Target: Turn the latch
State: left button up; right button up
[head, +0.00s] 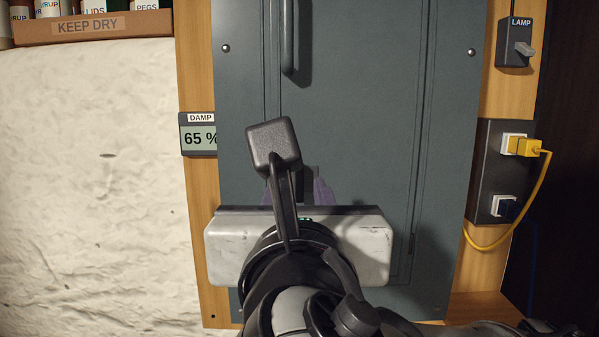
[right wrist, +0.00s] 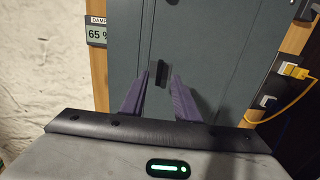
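The latch (right wrist: 162,73) is a small black upright bar on the grey-green cabinet door (head: 360,110). It shows in the right wrist view, a little above the middle, and stands vertical. In the head view my right arm hides it. My right gripper (right wrist: 161,76) has two purple fingers that stand apart with the latch seen between their tips. I see a gap on each side of the latch, and cannot tell how far the tips are from the door. The right gripper also shows in the head view (head: 297,182), mostly behind my wrist. My left gripper is not in view.
A fixed vertical handle (head: 288,40) sits above on the door. A damp meter (head: 198,135) reads 65 % at the left. A lamp switch (head: 516,45) and sockets with a yellow cable (head: 540,185) are at the right. A KEEP DRY shelf (head: 90,27) is at the upper left.

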jog(key=w, duration=1)
jog(key=shift+p, duration=0.35)
jog(key=shift+c, duration=0.2)
grip_shut()
